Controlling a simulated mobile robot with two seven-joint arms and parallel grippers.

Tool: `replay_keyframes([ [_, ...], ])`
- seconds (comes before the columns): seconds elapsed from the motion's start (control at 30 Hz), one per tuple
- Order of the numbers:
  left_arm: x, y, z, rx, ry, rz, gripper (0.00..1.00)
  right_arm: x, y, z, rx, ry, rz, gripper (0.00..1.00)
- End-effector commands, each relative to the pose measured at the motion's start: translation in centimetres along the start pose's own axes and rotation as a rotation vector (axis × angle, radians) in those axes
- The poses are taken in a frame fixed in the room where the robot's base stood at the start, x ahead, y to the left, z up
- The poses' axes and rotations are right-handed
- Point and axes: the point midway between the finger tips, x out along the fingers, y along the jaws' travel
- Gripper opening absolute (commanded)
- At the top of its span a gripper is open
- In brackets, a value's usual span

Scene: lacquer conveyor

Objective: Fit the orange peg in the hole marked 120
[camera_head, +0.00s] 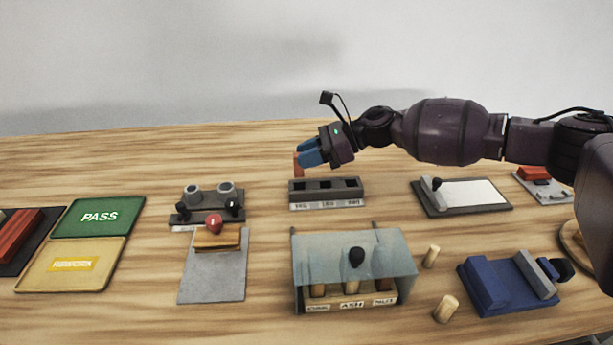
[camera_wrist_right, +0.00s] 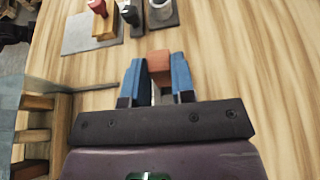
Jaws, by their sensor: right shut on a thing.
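An orange-brown square peg (camera_head: 298,164) is held between the blue fingers of my right gripper (camera_head: 309,152). The peg points down, above and near the left end of a dark block with three square holes (camera_head: 352,186). Whether its tip touches the block is hard to tell. A pale label strip (camera_head: 328,205) runs along the block's front; its numbers are too small to read surely. In the right wrist view the peg (camera_wrist_right: 159,61) shows between the two fingers. My left gripper is not in view.
A clear-covered rack (camera_head: 320,257) with several pegs stands in front of the block. Left are a grey fixture (camera_head: 208,215) and green PASS tray (camera_head: 98,217); right, a white-topped plate (camera_head: 470,193).

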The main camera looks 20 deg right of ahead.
Motion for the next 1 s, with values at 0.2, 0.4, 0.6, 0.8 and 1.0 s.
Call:
replay_keyframes([
  [0.2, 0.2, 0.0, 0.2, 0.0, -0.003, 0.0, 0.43, 0.8, 0.0, -2.0, 0.003, 0.0, 0.0, 0.0],
  [0.4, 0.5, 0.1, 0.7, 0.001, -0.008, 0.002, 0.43, 2.0, 0.0, -4.8, 0.004, 0.0, 0.0, 0.0],
  [0.6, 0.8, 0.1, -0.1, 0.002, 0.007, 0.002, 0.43, 2.3, -0.1, -5.4, -0.001, -0.001, -0.002, 0.0],
  [0.8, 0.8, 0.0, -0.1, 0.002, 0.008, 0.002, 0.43, 2.2, -0.1, -5.3, -0.002, -0.001, -0.002, 0.0],
  [1.0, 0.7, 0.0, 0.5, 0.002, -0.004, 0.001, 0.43, 2.4, 0.0, -5.7, -0.001, -0.001, -0.001, 0.31],
])
